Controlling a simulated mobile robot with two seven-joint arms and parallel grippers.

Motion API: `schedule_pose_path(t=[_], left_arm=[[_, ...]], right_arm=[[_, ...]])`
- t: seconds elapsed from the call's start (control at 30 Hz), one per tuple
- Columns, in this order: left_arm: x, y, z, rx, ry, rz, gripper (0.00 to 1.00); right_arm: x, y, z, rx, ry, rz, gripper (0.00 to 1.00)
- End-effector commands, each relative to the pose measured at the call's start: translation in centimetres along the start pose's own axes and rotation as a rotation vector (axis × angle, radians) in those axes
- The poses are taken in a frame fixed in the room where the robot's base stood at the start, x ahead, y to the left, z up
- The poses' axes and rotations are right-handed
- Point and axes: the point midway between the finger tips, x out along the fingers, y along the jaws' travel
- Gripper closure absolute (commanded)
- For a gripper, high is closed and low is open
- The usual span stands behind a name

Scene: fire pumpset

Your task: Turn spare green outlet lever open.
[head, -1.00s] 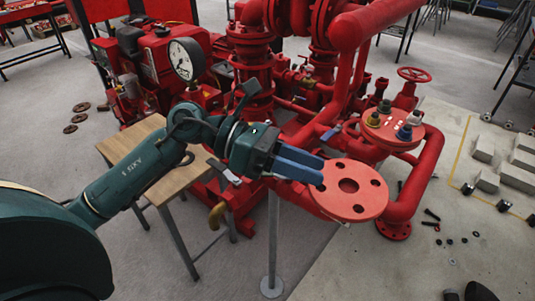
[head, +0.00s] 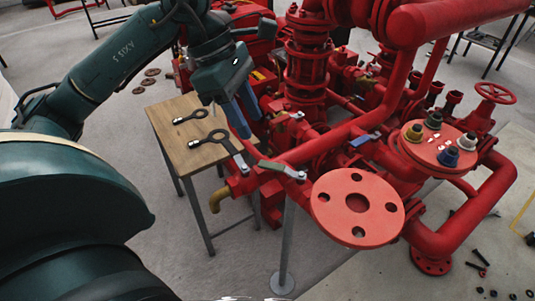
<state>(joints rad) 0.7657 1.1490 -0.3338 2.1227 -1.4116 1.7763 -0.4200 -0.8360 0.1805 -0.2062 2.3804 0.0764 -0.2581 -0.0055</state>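A lever with a dull green grip (head: 275,167) sticks out to the left from a small valve on the red pipework, beside the large red flange (head: 330,215). Another lever with a grey, dark-ended handle (head: 241,163) is just left of it, above a brass spout (head: 219,196). My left gripper (head: 246,122) has blue fingers pointing down, with a gap between them and nothing seen held. In the picture it is above and left of the green lever, apart from it. My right gripper is not in view.
A small wooden table (head: 182,150) at left carries dark ring-ended tools (head: 212,138). A blue lever (head: 362,140) sits on the pipework to the right. A flange with coloured fittings (head: 425,150) and a red handwheel (head: 495,93) are farther right. Grey floor is open in front.

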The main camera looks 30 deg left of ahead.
Motion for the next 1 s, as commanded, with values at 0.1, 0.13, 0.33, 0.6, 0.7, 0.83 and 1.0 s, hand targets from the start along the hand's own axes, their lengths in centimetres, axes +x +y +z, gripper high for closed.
schedule_pose_path(t=[0.1, 0.13, 0.33, 0.6, 0.7, 0.83, 1.0], left_arm=[[3.0, -0.1, -0.1, 0.001, -0.001, -0.006, 0.61], [3.6, -0.1, 0.0, 0.001, -0.001, -0.005, 0.61], [7.1, -0.1, 0.0, 0.001, -0.002, -0.004, 0.61], [9.0, -0.1, 0.1, 0.001, -0.003, -0.001, 0.61], [9.1, 0.0, 0.1, 0.001, -0.003, 0.0, 0.61], [9.1, 0.0, 0.1, 0.001, -0.002, 0.0, 0.61], [9.0, 0.0, 0.1, 0.001, -0.002, 0.0, 0.72]], right_arm=[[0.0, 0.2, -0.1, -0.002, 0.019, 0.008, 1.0], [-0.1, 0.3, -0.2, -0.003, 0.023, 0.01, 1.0], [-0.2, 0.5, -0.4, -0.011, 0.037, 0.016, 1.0], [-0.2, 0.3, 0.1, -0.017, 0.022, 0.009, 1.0], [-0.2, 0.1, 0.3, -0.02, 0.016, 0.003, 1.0], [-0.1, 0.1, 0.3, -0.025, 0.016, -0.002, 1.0], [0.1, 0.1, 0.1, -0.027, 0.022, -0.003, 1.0]])
